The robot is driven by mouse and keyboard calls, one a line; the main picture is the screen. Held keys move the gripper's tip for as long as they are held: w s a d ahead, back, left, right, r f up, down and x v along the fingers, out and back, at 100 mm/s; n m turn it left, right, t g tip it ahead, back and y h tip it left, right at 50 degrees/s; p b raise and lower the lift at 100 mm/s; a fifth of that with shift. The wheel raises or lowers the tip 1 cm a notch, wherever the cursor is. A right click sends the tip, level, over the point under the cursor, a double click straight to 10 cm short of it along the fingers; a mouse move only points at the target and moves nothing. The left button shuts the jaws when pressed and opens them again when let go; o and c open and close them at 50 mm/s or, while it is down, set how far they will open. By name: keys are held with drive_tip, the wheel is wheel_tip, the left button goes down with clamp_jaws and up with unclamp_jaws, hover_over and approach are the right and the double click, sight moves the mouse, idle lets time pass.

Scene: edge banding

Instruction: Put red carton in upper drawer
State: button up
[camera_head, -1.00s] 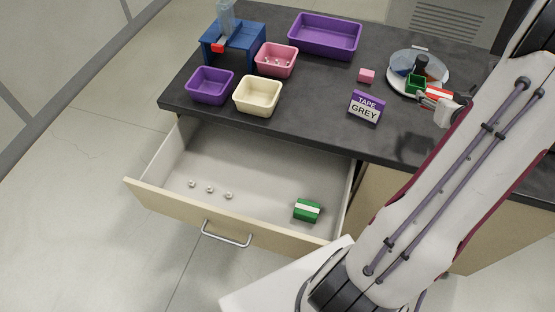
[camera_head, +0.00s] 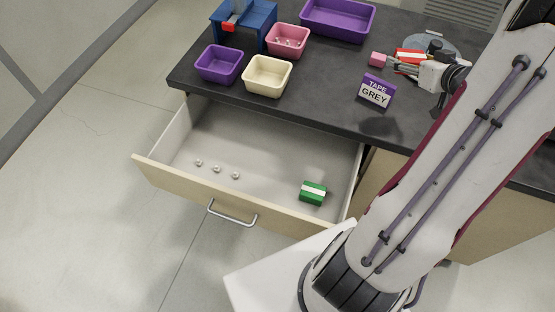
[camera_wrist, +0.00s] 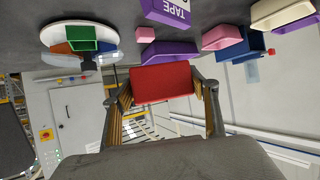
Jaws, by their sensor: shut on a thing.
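The red carton (camera_wrist: 162,84) is held between the two fingers of my gripper (camera_wrist: 163,92), filling the gap in the wrist view. In the head view the red carton (camera_head: 410,55) shows at the upper right, with my gripper (camera_head: 408,64) shut on it above the worktop. The upper drawer (camera_head: 265,150) under the worktop is pulled out. A green carton (camera_head: 312,193) with a white stripe lies at its right, and three small shiny balls (camera_head: 217,169) lie at its left front. The red carton is well away from the drawer, to the upper right.
The worktop holds purple (camera_head: 219,65), cream (camera_head: 267,76) and pink bins (camera_head: 288,40), a large purple tray (camera_head: 338,20), a blue stand (camera_head: 259,27), a pink block (camera_head: 378,59) and a "TAPE GREY" sign (camera_head: 377,90). A round divided dish (camera_wrist: 81,37) is partly hidden in the head view.

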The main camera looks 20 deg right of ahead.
drive_tip(key=w+a+n+y, duration=0.3)
drive_tip(key=w+a, duration=0.1)
drive_tip(key=a, duration=0.5)
drive_tip(key=n+g+y, duration=0.6)
drive_tip(key=n+y, duration=0.4)
drive_tip(key=n, duration=0.2)
hover_over(277, 185)
wheel_tip(277, 185, down, 2)
drive_tip(key=shift+f, duration=0.25)
wheel_tip(277, 185, down, 22)
drive_tip(key=shift+r, duration=0.15)
drive_tip(key=shift+f, duration=2.9)
drive_tip(key=shift+f, duration=2.1)
